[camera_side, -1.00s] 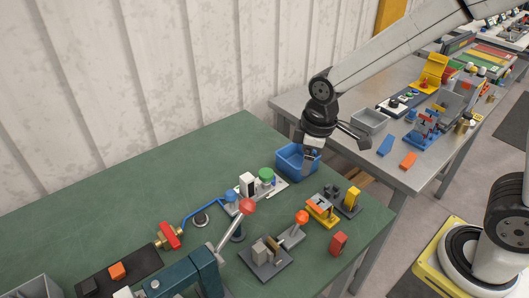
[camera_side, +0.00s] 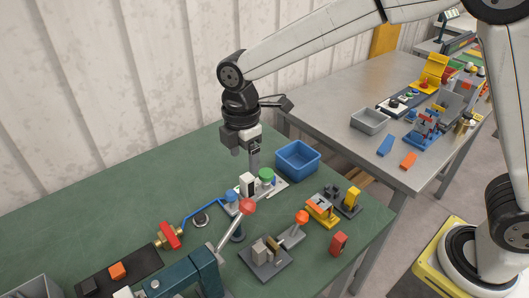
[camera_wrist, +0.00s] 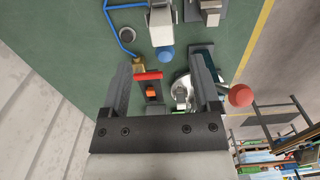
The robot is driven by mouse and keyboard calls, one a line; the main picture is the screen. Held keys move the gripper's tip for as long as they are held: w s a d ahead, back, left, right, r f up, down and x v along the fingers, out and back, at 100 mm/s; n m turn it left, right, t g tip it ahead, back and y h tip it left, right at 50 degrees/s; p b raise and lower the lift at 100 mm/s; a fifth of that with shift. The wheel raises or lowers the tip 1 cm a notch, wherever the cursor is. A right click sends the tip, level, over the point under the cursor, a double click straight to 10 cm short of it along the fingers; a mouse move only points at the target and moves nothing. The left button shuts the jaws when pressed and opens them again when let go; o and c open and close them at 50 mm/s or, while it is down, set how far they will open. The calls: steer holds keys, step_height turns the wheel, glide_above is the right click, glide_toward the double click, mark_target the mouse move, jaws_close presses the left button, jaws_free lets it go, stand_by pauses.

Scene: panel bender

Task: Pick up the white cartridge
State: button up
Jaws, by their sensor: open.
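The white cartridge (camera_side: 247,181) looks to be the upright white block on a light base plate, beside a green knob (camera_side: 266,175). In the wrist view a white block (camera_wrist: 161,14), probably the same one, shows at the top edge, partly cut off. My gripper (camera_side: 245,156) points down just above the block, apart from it as far as I can tell.
A blue bin (camera_side: 298,160) stands right of the gripper. A blue ball knob (camera_side: 231,196), a red-handled valve (camera_side: 168,235) and a red-knobbed lever (camera_side: 247,207) stand in front. The green table (camera_side: 110,205) is clear to the left and back.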

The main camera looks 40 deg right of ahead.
mark_target(247, 176)
steer(key=shift+s+d+f, duration=0.1)
steer(key=shift+d+f, duration=0.05)
steer(key=shift+f, duration=3.35)
jaws_close()
steer(key=shift+r, duration=0.15)
